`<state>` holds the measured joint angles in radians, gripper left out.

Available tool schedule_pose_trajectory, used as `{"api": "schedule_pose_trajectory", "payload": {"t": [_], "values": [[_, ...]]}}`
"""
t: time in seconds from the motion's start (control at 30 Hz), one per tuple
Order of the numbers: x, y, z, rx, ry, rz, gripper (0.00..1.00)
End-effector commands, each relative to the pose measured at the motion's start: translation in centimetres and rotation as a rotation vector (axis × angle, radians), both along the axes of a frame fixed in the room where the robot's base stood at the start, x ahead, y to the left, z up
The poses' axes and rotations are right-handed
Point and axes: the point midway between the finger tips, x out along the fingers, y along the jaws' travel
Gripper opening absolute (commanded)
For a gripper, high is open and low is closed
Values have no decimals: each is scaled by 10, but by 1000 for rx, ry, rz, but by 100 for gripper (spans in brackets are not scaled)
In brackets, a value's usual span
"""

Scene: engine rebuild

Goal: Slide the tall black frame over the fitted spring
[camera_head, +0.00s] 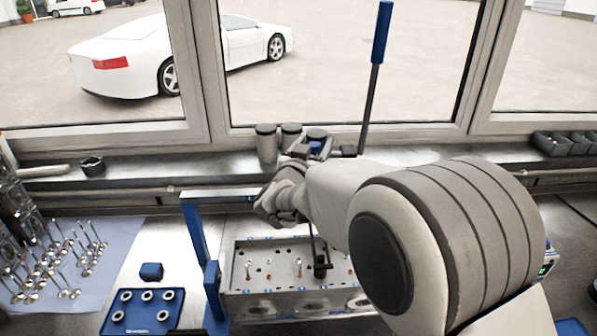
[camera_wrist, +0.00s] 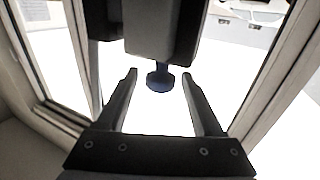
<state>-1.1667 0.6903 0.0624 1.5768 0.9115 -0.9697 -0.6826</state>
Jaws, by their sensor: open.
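The engine head (camera_head: 262,301) lies on the bench, with several thin upright stems and small orange parts in its top. A dark upright piece with a thin black rod (camera_head: 320,266) stands at its right part; I cannot tell whether this is the tall black frame or covers the fitted spring. My gripper (camera_head: 322,150) is beyond the head, near the window ledge, partly hidden by my arm. In the wrist view my gripper (camera_wrist: 160,98) is open. A blue knob (camera_wrist: 160,78) under a dark block (camera_wrist: 160,30) shows between its fingertips; contact is unclear.
A blue stand (camera_head: 213,290) with a flat bar rises left of the head. A long lever with a blue handle (camera_head: 381,35) rises near my gripper. Grey cylinders (camera_head: 267,145) stand on the ledge. A blue tray (camera_head: 142,312) of rings and several valves (camera_head: 75,255) lie left.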

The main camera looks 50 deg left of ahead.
Motion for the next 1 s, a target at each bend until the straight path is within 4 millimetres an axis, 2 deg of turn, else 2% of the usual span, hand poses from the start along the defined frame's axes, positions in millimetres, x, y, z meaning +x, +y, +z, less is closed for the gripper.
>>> {"api": "schedule_pose_trajectory", "payload": {"t": [0.03,0.4,0.53,0.7,1.0], "values": [[-11,-5,-2,1,0,3,68],[-86,-46,-2,1,0,3,68],[-107,-58,-2,0,0,3,68],[-123,-67,-1,0,1,1,68],[-128,-70,0,0,1,0,68]]}}
